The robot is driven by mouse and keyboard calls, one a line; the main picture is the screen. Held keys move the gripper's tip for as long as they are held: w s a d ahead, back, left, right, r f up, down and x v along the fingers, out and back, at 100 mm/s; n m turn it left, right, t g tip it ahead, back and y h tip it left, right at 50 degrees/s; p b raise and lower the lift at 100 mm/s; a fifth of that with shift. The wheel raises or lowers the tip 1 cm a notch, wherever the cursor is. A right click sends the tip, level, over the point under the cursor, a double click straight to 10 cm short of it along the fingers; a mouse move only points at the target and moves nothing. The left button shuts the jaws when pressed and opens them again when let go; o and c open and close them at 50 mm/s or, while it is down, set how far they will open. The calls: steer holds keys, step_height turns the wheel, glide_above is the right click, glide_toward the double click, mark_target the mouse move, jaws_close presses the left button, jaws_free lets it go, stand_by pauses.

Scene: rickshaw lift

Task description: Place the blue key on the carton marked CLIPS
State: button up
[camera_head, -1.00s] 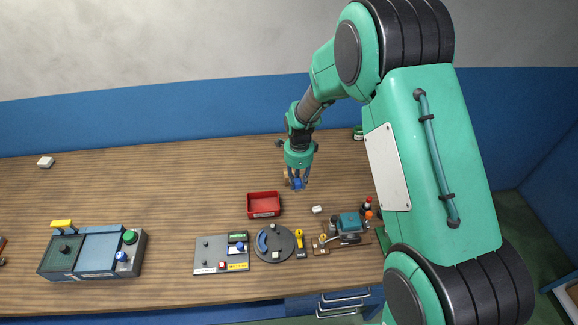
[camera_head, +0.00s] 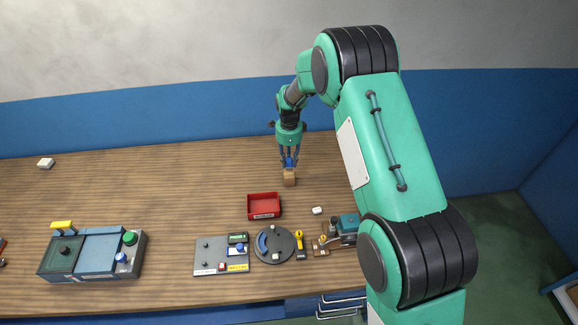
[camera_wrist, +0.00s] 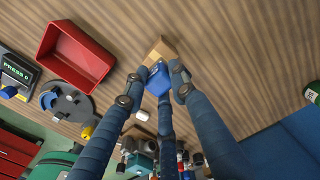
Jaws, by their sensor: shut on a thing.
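My gripper (camera_head: 289,165) is over the middle of the table, pointing down, with its fingers shut on the blue key (camera_head: 289,161). In the wrist view the blue key (camera_wrist: 157,79) sits between the fingertips (camera_wrist: 155,78). A small tan carton (camera_head: 289,179) is directly below the gripper in the head view. In the wrist view the carton (camera_wrist: 163,46) is just beyond the key, which hides part of it. No marking can be read on the carton. I cannot tell whether the key touches it.
A red open bin (camera_head: 264,215) stands in front and to the left of the carton. A small white block (camera_head: 317,210), a round dark dial plate (camera_head: 274,244) and a grey panel (camera_head: 221,257) are nearer the front.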

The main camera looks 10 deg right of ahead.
mark_target(289, 166)
stand_by(0.3)
steer(key=shift+f, duration=1.75)
steer(key=shift+f, duration=0.1)
steer(key=o, duration=1.1)
step_height(289, 166, up, 12)
steer(key=shift+r, duration=0.1)
steer(key=shift+r, duration=0.15)
